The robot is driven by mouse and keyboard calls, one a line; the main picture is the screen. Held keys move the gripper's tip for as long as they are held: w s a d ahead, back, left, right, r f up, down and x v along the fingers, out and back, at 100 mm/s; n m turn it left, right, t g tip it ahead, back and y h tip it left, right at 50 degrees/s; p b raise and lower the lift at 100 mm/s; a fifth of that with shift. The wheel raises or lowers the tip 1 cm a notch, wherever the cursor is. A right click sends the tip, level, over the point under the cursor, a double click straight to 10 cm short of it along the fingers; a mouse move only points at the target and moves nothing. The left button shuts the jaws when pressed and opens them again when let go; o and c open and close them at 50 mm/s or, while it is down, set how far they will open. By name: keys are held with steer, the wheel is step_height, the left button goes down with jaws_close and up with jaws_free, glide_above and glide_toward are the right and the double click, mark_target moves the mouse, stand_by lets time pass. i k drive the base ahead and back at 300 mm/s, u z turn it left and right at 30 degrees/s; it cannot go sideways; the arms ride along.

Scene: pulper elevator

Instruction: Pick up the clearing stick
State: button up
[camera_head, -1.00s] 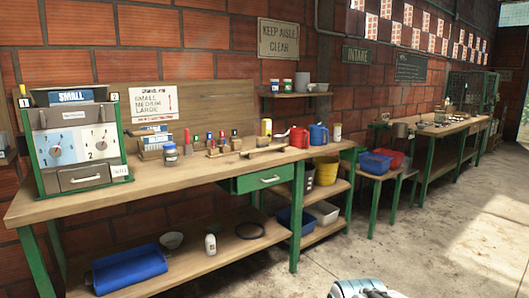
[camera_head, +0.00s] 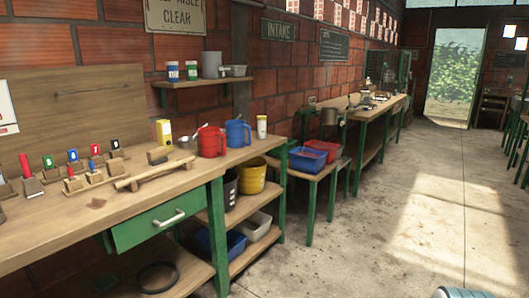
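A pale wooden stick-like bar (camera_head: 155,176) lies on the workbench (camera_head: 200,180), above and near the green drawer. It looks like the clearing stick, but I cannot tell for sure. A small dark-topped block (camera_head: 157,155) sits right behind its middle. My gripper is not in view. Only a rounded white and teal piece of my own arm shows at the bottom right edge, far from the bar.
A yellow container (camera_head: 164,132), red jug (camera_head: 211,142) and blue jug (camera_head: 238,133) stand behind and right. The green drawer (camera_head: 160,222) is below. Open concrete floor (camera_head: 400,200) lies to the right.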

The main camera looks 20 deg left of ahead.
mark_target(118, 185)
steer(key=z, duration=0.05)
steer(key=i, duration=1.5)
steer(key=u, duration=1.05)
steer(key=i, duration=0.8)
steer(key=u, duration=0.9)
